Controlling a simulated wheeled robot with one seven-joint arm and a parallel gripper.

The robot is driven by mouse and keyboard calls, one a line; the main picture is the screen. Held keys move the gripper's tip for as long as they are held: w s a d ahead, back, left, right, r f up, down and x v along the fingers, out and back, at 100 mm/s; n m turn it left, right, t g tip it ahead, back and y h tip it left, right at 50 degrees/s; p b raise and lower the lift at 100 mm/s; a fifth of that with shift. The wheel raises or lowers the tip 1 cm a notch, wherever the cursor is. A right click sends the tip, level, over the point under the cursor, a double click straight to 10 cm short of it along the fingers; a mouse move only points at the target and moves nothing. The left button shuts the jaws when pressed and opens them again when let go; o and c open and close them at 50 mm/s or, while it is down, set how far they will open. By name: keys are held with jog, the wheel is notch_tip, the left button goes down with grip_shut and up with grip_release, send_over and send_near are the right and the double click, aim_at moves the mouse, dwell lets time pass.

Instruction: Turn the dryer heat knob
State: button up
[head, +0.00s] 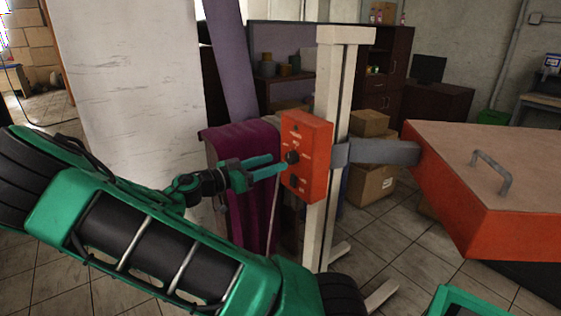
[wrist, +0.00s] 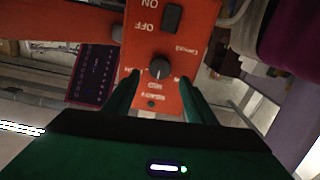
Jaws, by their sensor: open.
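The dryer's orange control box (head: 316,158) is mounted on a pale upright post in the head view. Its round black heat knob (head: 292,157) sits on the face toward my gripper. In the wrist view the knob (wrist: 159,68) has a light pointer mark and faint lettering around it. My green gripper (head: 279,165) is open, its two fingers reaching to the box. In the wrist view the fingers (wrist: 160,80) stand on either side of the knob, with gaps visible on both sides. Whether the fingertips touch the panel I cannot tell.
A black rocker switch (wrist: 172,18) marked ON and OFF is on the same panel. A grey bracket (head: 375,152) joins the post to a large orange hood (head: 490,180) at right. Purple cloth (head: 245,145) hangs behind my gripper. Cardboard boxes (head: 372,184) stand behind the post.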

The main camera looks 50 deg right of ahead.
aim_at(288, 158)
jog(key=shift+x, duration=2.55)
jog(key=shift+w, duration=0.1)
jog(key=c, duration=1)
